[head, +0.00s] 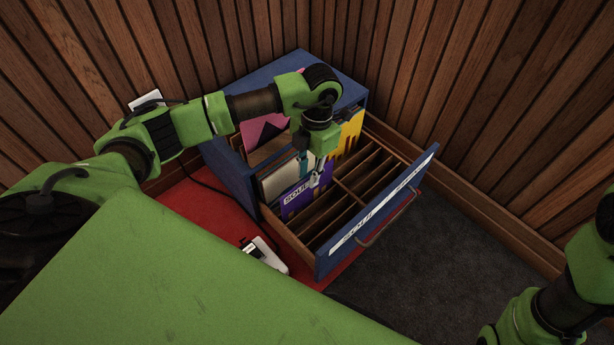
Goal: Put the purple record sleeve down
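The purple record sleeve (292,206), with a white label reading SOUL near its top, stands upright in the front left part of an open blue drawer (328,264). Its lower part is hidden by the drawer's side and wooden dividers. My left gripper (317,180) points down into the drawer at the sleeve's upper right edge. Its small fingers look closed together on that edge. My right arm shows at the lower right, but its gripper is out of view.
Pale, pink (264,133) and yellow (350,132) sleeves stand behind the purple one. Several drawer slots on the right are empty (372,186). A white device (268,256) with a cable lies on the red mat (205,205). Slatted walls close the corner behind.

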